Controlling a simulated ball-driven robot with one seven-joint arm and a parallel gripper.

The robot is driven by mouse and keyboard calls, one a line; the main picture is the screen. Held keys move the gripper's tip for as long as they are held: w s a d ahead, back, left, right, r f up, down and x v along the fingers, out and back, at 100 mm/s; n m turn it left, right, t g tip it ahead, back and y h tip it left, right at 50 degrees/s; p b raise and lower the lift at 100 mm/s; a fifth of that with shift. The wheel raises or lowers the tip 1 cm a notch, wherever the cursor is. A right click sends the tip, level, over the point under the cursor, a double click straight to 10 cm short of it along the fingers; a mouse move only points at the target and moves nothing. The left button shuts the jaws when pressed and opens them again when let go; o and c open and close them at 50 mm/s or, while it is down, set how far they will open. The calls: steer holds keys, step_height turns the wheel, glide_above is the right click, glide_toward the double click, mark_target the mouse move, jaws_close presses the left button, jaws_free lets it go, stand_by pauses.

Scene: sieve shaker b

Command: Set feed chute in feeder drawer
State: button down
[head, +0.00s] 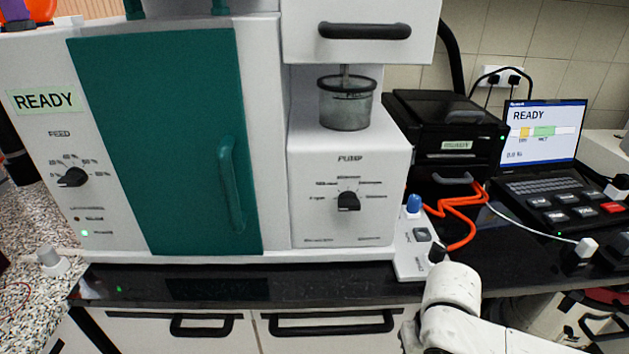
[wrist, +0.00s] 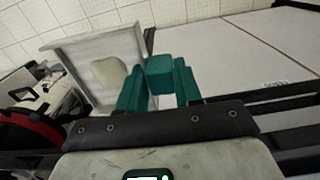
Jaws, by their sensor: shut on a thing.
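In the wrist view my gripper (wrist: 159,86) is shut on a teal block between its two teal fingers. A pale grey tray-like piece with raised edges, which looks like the feed chute (wrist: 77,52), extends from there to the upper left, tilted, with a beige rounded patch on it. The join between block and chute is partly hidden by the fingers. In the head view a white drawer front with a black bar handle, likely the feeder drawer (head: 310,48), is at the top, cut off by the frame; I cannot see inside it. My gripper and the chute are outside the head view.
A closed teal door (head: 150,130) is at left. A black device (head: 440,115), orange cable (head: 460,225) and laptop (head: 545,130) stand at right. The black worktop (head: 250,285) has a narrow free front strip.

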step_height(320, 180, down, 9)
steer(key=s, duration=0.2)
steer(key=r, duration=0.2)
steer(key=w+r, duration=0.1)
steer(key=r, duration=0.2)
steer(key=w+r, duration=0.1)
steer(key=r, duration=0.2)
steer(key=shift+a, duration=0.15)
steer(key=shift+r, duration=0.3)
steer(key=f, duration=0.2)
steer(key=a+f, duration=0.1)
steer(key=f, duration=0.1)
step_height(320, 180, down, 6)
steer(key=s+d, duration=0.1)
steer(key=s, duration=0.1)
steer(key=shift+s+d+r, duration=0.15)
steer(key=shift+s+r, duration=0.05)
steer(key=shift+r, duration=0.05)
steer(key=shift+d, duration=0.15)
